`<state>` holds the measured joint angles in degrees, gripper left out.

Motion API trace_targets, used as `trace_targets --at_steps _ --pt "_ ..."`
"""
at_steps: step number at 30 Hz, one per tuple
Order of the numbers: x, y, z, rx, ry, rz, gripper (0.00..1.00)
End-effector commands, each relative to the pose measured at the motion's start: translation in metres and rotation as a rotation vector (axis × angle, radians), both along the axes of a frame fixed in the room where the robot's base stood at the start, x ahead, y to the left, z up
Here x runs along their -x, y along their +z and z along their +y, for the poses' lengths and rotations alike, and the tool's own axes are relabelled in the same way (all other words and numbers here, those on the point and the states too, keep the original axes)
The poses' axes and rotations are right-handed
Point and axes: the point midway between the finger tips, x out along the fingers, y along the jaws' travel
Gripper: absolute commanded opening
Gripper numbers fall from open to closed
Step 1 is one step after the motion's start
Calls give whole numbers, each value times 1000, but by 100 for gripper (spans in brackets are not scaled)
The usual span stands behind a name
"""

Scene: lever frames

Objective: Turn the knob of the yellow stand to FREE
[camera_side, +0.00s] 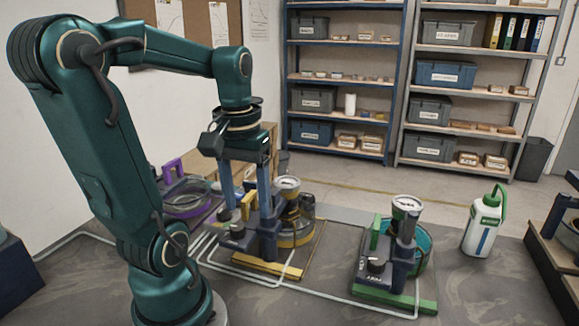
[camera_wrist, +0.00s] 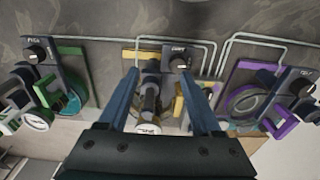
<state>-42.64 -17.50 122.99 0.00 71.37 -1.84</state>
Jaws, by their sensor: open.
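The yellow stand (camera_side: 262,266) is in the middle of the bench in the side view, with a dark upright block, a gauge on top and a yellow base edge. Its black knob (camera_side: 236,230) sits low at the front left; the knob also shows in the wrist view (camera_wrist: 180,62) with a white pointer mark. The lettering beside it is too small to read. My gripper (camera_side: 247,205) points down over this stand, open and empty. In the wrist view, my gripper (camera_wrist: 158,76) has its fingers apart, with the knob just beyond the right fingertip.
A green stand (camera_side: 395,300) is to the right and a purple stand (camera_side: 172,165) to the left, each with a similar knob in the wrist view. Pale pipes (camera_side: 340,300) run along the bench. A white bottle (camera_side: 484,222) stands at the right.

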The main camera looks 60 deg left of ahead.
Motion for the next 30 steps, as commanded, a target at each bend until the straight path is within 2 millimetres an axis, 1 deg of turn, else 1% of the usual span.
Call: trace_targets --at_steps 1,3,6,11,18,21,25,30 --pt "4 -2 11 15 65 16 66" --pt "8 -4 20 28 122 27 66" --pt "13 -7 26 41 170 37 66" --pt "15 -15 28 44 187 40 66" --pt "15 -44 28 44 185 42 66" --pt "15 -52 28 43 184 41 66" --pt "15 -58 28 40 184 39 66" --pt "15 -58 28 39 184 38 66"
